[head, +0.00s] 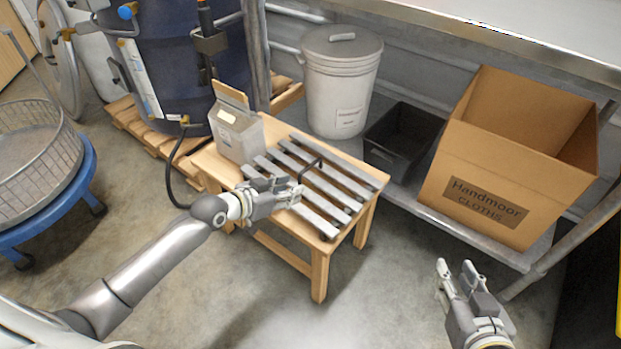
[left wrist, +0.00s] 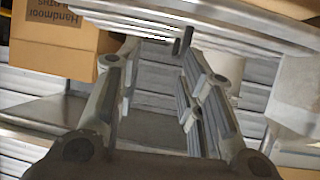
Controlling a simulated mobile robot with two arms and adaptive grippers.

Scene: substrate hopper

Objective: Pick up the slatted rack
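The slatted rack (head: 338,185), with grey parallel bars and a dark bent handle (head: 312,165), lies on a small wooden table. My left gripper (head: 287,188) is at the rack's left part, close to the near end of the handle. In the left wrist view its fingers (left wrist: 158,65) are apart. Rack bars (left wrist: 200,16) cross the top of that view, and a dark piece, likely the handle (left wrist: 182,40), shows near the right finger. I cannot tell whether they touch. My right gripper (head: 455,267) is open and empty, away from the table at the lower right.
Behind are a white lidded bin (head: 340,85), a black tray (head: 400,140) and a cardboard box (head: 490,195) on a low shelf. A blue wheeled stand (head: 60,205) is at left.

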